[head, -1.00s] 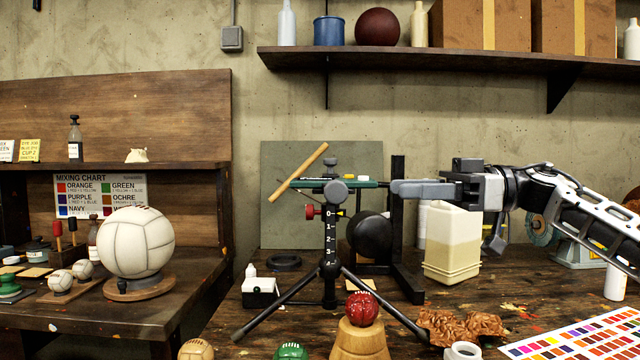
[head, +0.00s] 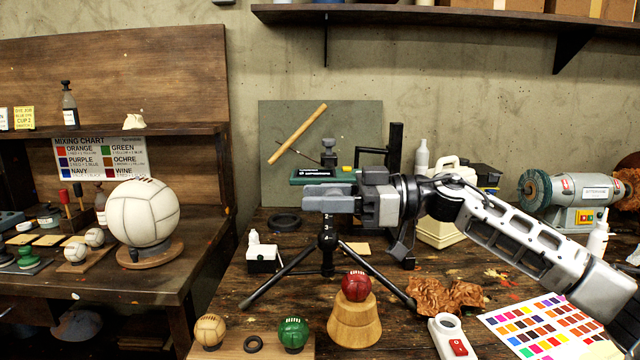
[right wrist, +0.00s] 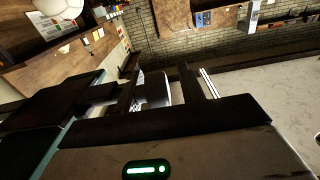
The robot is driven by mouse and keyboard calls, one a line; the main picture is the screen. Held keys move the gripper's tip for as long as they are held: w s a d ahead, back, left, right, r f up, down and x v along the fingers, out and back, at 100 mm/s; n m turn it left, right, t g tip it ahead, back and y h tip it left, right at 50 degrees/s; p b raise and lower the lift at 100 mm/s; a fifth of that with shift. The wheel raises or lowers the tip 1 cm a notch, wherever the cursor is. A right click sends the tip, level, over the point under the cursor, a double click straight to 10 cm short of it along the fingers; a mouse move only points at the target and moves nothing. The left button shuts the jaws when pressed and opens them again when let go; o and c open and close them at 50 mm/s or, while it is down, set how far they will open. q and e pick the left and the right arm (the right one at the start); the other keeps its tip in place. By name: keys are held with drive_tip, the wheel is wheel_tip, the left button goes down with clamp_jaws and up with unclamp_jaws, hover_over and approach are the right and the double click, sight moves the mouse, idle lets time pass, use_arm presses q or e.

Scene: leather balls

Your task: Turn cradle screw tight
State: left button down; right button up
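A black tripod stand (head: 327,254) stands on the workbench. A green and black piece (head: 322,177) and an upright black clamp (head: 328,152) show above my right gripper (head: 312,198). The gripper reaches in from the right, level, and overlaps the stand's upper post. It hides that part, and no cradle screw can be picked out. In the right wrist view, dark bars flank a small pale grey part (right wrist: 154,88); contact and finger gap are unclear. My left gripper is not in view.
A red ball (head: 356,285) on a wooden stand (head: 354,322), a green ball (head: 293,333) and a tan ball (head: 210,330) stand in front. A bench grinder (head: 584,196) and colour chart (head: 555,325) are at right. A large white ball (head: 143,212) is at left.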

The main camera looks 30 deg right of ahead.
drive_tip(key=shift+w+a, duration=0.1)
drive_tip(key=shift+a, duration=0.1)
drive_tip(key=shift+c, duration=0.3)
clamp_jaws()
